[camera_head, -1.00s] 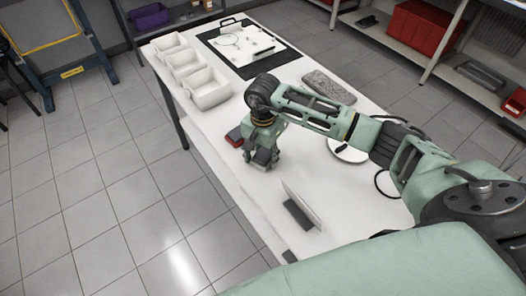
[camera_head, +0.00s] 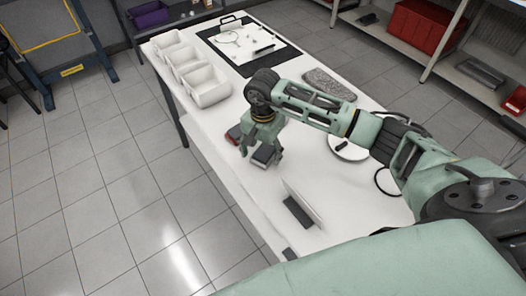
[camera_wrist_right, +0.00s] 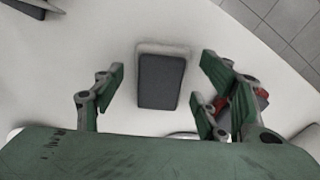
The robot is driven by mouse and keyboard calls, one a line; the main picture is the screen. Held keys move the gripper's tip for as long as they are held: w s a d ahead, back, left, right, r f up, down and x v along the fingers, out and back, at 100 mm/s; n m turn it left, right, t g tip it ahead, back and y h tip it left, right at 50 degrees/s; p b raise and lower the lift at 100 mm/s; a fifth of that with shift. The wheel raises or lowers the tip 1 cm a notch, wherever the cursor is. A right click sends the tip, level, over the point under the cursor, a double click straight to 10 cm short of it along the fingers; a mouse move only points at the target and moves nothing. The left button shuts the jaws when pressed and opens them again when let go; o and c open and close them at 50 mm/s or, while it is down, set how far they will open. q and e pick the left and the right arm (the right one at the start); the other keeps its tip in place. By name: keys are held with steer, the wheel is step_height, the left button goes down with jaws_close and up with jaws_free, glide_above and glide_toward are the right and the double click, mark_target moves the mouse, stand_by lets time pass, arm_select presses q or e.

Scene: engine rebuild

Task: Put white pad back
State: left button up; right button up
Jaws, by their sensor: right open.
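A small block with a dark grey top and a whitish, fuzzy-looking edge, which looks like the white pad (camera_wrist_right: 162,80), lies on the white table in the right wrist view. In the head view its dark top (camera_head: 265,156) shows at my right gripper's fingers. My right gripper (camera_head: 262,150) points down over it. In the wrist view the fingers of this gripper (camera_wrist_right: 163,92) are spread, one on each side of the block, with clear gaps and nothing held. My left gripper is not in view.
A red and dark item (camera_head: 235,135) lies close beside the right gripper. A tilted panel on a dark base (camera_head: 299,212) stands nearer me. White bins (camera_head: 207,88), a black-edged board (camera_head: 240,50) and a grey speckled slab (camera_head: 329,85) are farther back. A round white plate (camera_head: 347,150) lies under the arm.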

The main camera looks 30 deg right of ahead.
mark_target(263, 153)
step_height(263, 153, up, 12)
steer(key=b, duration=0.2)
steer(key=shift+f+b, duration=0.25)
steer(key=shift+b, duration=0.05)
